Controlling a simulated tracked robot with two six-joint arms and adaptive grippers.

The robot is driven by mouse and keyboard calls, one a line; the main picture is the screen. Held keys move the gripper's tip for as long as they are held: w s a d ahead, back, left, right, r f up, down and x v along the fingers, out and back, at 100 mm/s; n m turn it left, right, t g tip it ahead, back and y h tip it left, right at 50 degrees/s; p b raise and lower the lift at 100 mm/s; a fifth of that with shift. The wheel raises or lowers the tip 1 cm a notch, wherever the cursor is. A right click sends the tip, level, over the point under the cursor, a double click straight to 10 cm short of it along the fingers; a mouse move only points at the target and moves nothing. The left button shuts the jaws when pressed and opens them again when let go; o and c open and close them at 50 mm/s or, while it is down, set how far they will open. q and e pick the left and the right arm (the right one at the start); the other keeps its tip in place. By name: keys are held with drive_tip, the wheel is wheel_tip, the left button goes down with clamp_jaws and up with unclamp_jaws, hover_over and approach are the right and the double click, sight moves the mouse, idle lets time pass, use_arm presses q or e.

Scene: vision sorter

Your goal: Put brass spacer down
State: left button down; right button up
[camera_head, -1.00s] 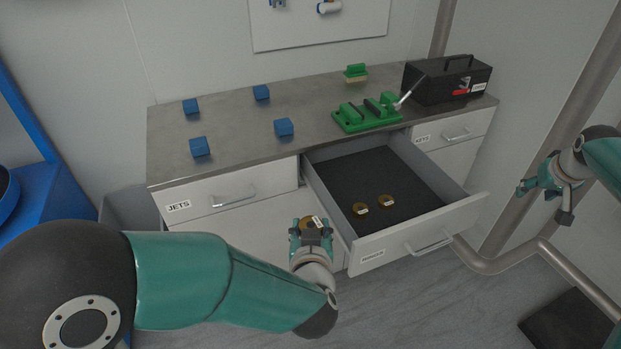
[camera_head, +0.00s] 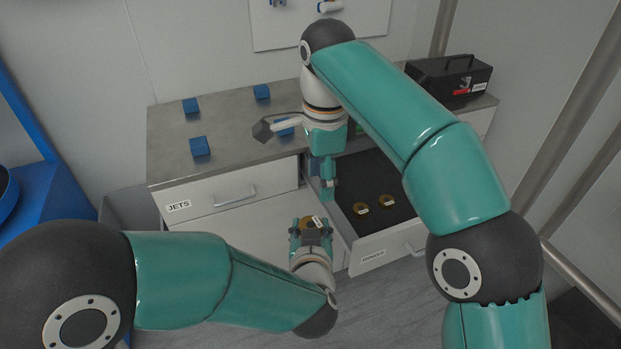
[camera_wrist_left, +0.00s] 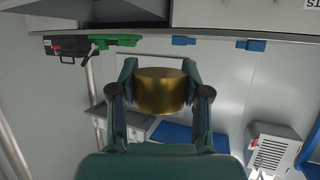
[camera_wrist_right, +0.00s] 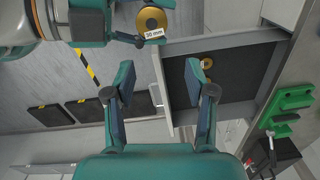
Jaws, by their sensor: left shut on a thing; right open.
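A brass spacer (camera_wrist_left: 161,91) is gripped between the fingers of my left gripper (camera_head: 311,228), which is shut on it in front of the cabinet, left of the open drawer (camera_head: 366,252). The spacer with its white label reading 30 mm also shows in the right wrist view (camera_wrist_right: 151,21). My right gripper (camera_head: 327,190) is open and empty, above the drawer's left side, close to the held spacer. Two more brass spacers with white labels, one (camera_head: 361,209) left and one (camera_head: 387,201) right, lie on the drawer's dark floor.
Blue blocks (camera_head: 200,146) stand on the grey worktop (camera_head: 232,125). A black toolbox (camera_head: 449,80) is at its right end. A green fixture (camera_wrist_right: 285,108) shows in the right wrist view. My right arm covers part of the drawer and worktop.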

sight(311, 224)
drive_tip(key=shift+m, duration=0.3)
drive_tip(key=f, duration=0.4)
drive_tip(key=a+f, duration=0.1)
drive_tip(key=f, duration=0.2)
drive_tip(key=s+f, duration=0.1)
drive_tip(key=f, duration=0.3)
drive_tip(key=shift+s+a+f, duration=0.1)
drive_tip(key=shift+a+f, duration=0.2)
drive_tip(key=shift+a, duration=0.05)
clamp_jaws()
use_arm(q)
drive_tip(key=shift+c, duration=2.3)
unclamp_jaws()
use_arm(e)
drive_tip(key=shift+r, duration=0.1)
use_arm(q)
drive_tip(key=shift+s, duration=0.1)
